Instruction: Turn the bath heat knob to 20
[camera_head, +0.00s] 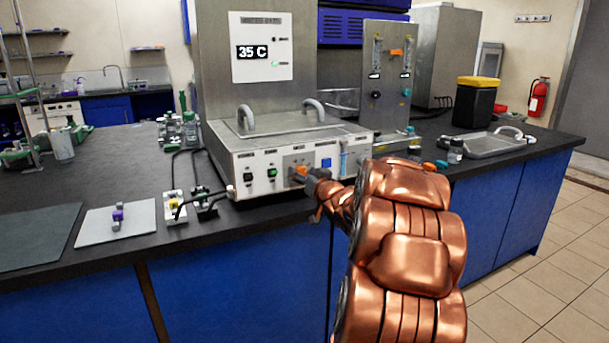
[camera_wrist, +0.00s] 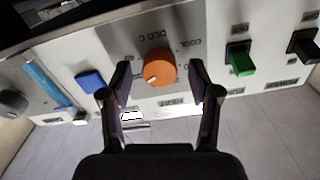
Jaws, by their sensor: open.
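In the head view the knob (camera_head: 301,170) shows just beyond my gripper (camera_head: 309,175) on the bath's front panel. The bath's display (camera_head: 252,51) reads 35 C.
A green switch (camera_wrist: 240,58) and a black switch (camera_wrist: 304,44) sit right of the knob in the wrist view. A blue button (camera_wrist: 90,80) sits left of it. Two lid handles (camera_head: 246,117) stand on the bath. A sink tray (camera_head: 488,146) lies on the counter at right.

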